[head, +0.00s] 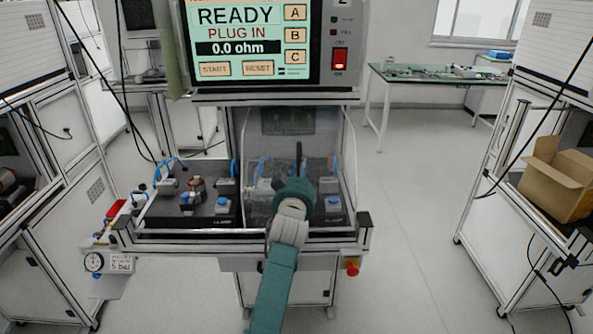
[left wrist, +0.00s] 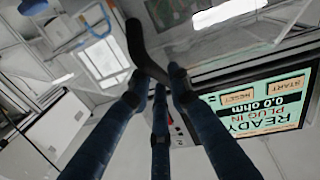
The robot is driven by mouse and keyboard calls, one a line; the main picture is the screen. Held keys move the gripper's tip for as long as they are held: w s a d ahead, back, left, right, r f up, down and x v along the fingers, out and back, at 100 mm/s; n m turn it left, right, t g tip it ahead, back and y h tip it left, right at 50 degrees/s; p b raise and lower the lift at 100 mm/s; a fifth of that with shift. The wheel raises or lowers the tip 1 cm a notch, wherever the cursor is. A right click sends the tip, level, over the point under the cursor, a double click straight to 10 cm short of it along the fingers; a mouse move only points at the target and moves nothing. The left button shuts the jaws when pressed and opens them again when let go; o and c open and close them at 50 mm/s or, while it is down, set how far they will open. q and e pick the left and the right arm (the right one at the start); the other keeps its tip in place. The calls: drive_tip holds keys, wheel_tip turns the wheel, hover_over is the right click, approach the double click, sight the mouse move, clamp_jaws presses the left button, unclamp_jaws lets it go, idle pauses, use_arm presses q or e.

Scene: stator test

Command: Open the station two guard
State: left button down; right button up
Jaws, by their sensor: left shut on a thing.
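The clear guard (head: 258,206) stands over the right-hand bay of the test bench and appears to be down. Blue hoses and grey clamps show through it. My left gripper (head: 298,172) is in front of it, seen mostly from behind, with its arm coming up from the bottom. In the left wrist view the fingers (left wrist: 157,82) are closed around a dark curved handle (left wrist: 137,42). The handle shows in the head view only as a thin dark piece above the gripper. My arm hides part of the guard's front. The right gripper is out of view.
A screen (head: 250,42) reading READY, PLUG IN stands above the bench. The uncovered left bay holds a copper-wound part (head: 196,184). A red button (head: 352,267) sits at the front right. A cardboard box (head: 556,182) is at far right. Floor right of the bench is clear.

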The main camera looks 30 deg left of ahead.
use_arm(q)
drive_tip(key=shift+d+f, duration=0.15)
drive_tip(key=c, duration=1.7)
unclamp_jaws()
drive_tip(key=shift+c, duration=0.2)
drive_tip(key=shift+o, duration=0.8)
drive_tip(key=shift+w+d, duration=0.15)
drive_tip(key=shift+r, duration=0.5)
wheel_tip(320, 180, up, 9)
